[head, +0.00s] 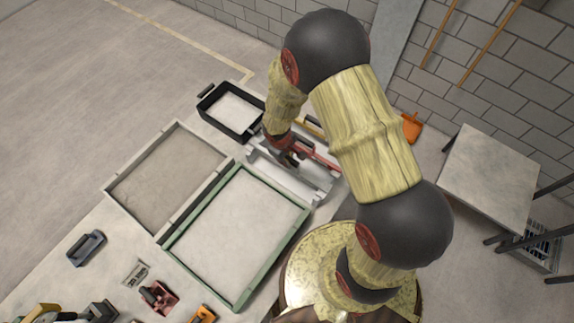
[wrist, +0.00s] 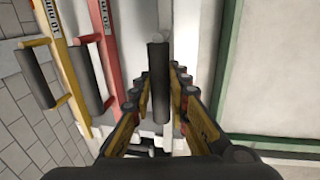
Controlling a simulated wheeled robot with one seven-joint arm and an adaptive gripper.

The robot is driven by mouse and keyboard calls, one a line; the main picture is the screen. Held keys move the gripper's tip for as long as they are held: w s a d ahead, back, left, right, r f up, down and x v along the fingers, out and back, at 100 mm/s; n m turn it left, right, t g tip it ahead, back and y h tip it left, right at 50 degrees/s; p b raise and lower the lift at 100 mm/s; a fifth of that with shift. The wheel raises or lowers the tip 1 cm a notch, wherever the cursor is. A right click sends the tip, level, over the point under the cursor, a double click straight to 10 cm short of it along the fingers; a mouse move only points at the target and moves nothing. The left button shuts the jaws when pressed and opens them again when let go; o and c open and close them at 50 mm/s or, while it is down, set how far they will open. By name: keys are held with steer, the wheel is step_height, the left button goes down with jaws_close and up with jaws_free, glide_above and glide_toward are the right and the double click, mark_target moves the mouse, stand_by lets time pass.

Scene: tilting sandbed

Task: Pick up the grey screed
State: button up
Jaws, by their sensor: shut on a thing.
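The grey screed (wrist: 181,22) shows in the wrist view as a pale bar with a dark cylindrical handle (wrist: 160,85). My gripper (wrist: 160,76) has its fingers on both sides of that handle and is shut on it. In the head view my gripper (head: 284,158) is low over the rack of screeds, and my arm hides part of it. I cannot tell whether the grey screed is clear of its rack.
A red screed (wrist: 108,48) and a yellow screed (wrist: 68,68) lie left of my gripper in the wrist view. The green-framed sandbed (head: 268,261), a grey-framed bed (head: 137,208) and a black tray (head: 216,116) are close by. Several tools lie at lower left.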

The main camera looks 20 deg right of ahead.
jaws_close()
steer(key=shift+r, duration=0.15)
steer(key=shift+w+r, duration=0.1)
steer(key=shift+r, duration=0.55)
steer(key=s+a+r, duration=0.4)
steer(key=s+r, duration=0.7)
steer(key=s, duration=0.2)
steer(key=shift+s+a+r, duration=0.2)
steer(key=shift+s+r, duration=0.05)
steer(key=shift+o, duration=1)
jaws_free()
jaws_close()
